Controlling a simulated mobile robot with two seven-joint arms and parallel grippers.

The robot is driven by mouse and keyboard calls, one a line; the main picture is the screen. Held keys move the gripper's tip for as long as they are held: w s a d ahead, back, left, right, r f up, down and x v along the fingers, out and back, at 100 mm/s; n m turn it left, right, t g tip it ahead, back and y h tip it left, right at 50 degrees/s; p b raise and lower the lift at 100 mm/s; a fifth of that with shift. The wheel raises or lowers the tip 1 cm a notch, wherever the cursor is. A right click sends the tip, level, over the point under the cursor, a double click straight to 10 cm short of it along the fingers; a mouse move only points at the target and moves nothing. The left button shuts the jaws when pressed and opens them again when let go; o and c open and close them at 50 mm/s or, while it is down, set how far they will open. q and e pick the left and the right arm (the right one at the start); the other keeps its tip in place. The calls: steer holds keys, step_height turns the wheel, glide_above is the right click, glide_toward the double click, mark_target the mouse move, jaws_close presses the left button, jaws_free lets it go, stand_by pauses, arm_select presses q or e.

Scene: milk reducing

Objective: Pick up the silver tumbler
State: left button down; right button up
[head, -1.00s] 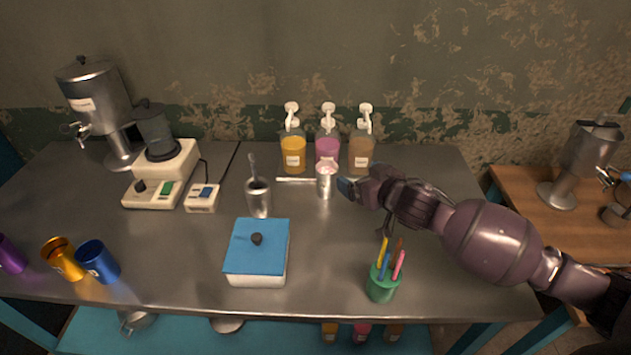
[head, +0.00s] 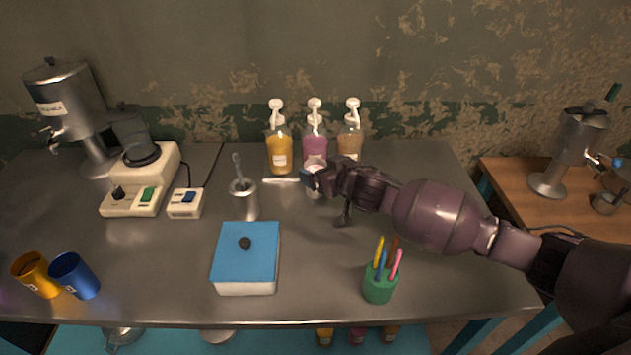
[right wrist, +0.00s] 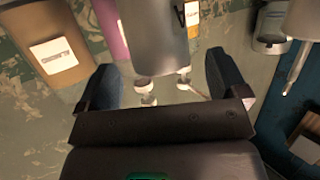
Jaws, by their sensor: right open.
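The silver tumbler (head: 314,164) stands on the metal table in front of the pump bottles, partly hidden behind my right gripper in the head view. My right gripper (head: 312,181) comes in from the right at the tumbler's side. In the right wrist view its two dark fingers (right wrist: 165,78) are spread wide. The tumbler (right wrist: 153,38) shows there as a smooth grey cylinder between and just beyond the fingertips, with gaps at both sides. A second silver cup (head: 245,203) with a stirrer in it stands farther left. My left gripper is out of view.
Pump bottles of yellow (head: 279,155), pink (head: 315,148) and brown (head: 349,146) stand behind the tumbler. A blue-lidded box (head: 244,262) and a green pen cup (head: 379,284) stand nearer the front. The table between them is clear.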

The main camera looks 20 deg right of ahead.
mark_target(310, 163)
steer(key=shift+x, duration=1.55)
steer(key=c, duration=1.2)
